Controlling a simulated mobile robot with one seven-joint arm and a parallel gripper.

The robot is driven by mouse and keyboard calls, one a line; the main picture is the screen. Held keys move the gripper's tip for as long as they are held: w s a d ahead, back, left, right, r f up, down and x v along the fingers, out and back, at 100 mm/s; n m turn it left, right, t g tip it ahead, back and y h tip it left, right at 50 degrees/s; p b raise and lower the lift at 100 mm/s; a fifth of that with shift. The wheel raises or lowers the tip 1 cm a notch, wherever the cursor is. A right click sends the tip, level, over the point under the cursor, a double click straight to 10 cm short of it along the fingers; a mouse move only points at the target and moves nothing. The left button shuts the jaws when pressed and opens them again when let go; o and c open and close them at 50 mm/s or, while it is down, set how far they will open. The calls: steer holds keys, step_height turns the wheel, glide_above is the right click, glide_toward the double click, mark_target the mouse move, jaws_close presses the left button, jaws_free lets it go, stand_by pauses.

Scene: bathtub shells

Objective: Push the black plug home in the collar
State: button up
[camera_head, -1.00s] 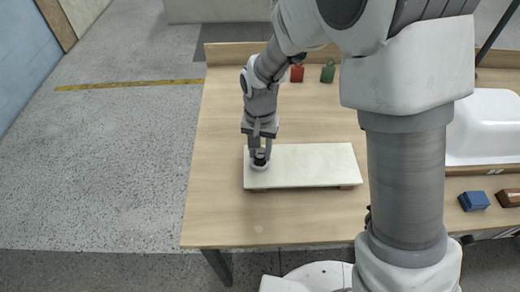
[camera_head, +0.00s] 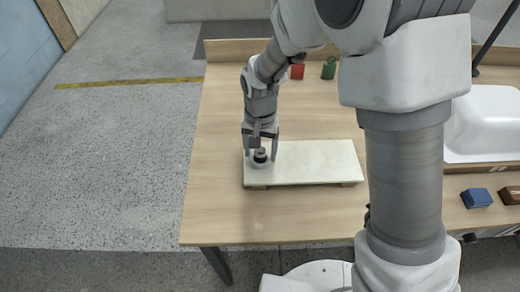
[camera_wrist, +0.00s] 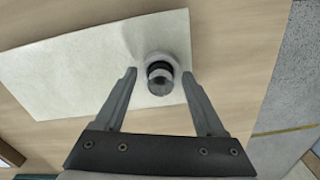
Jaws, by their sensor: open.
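The black plug (camera_head: 260,153) stands upright in the light collar (camera_head: 260,163) at the left end of a pale board. In the wrist view the plug (camera_wrist: 160,81) shows a grey round top with a dark band below it, ringed by the whitish collar (camera_wrist: 159,58). My gripper (camera_head: 261,150) is open above the board, its fingers apart on either side of the plug. In the wrist view my gripper (camera_wrist: 160,82) has clear gaps between both fingers and the plug. How deep the plug sits cannot be told.
The pale board (camera_head: 315,162) rests on supports on the wooden table (camera_head: 215,200). A red block (camera_head: 297,71) and a green one (camera_head: 328,71) stand at the back. A white basin (camera_head: 485,125), a blue block (camera_head: 476,198) and a brown block (camera_head: 510,195) are at the right.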

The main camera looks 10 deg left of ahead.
mark_target(260, 151)
steer(key=shift+r, duration=0.1)
step_height(260, 151, up, 17)
steer(key=p, duration=0.2)
steer(key=shift+r, duration=0.15)
steer(key=shift+c, duration=0.2)
steer(key=shift+f+p, duration=0.25)
steer(key=shift+p, duration=0.45)
steer(key=c, duration=0.5)
step_height(260, 151, down, 6)
steer(key=m+p, duration=0.3)
steer(key=p, duration=0.2)
steer(key=shift+w+m+p, duration=0.1)
steer(key=shift+m+p, duration=0.25)
steer(key=shift+m, duration=0.05)
jaws_close()
steer(key=shift+f, duration=0.65)
steer(key=shift+f+b, duration=1.9)
steer(key=shift+f, duration=1.15)
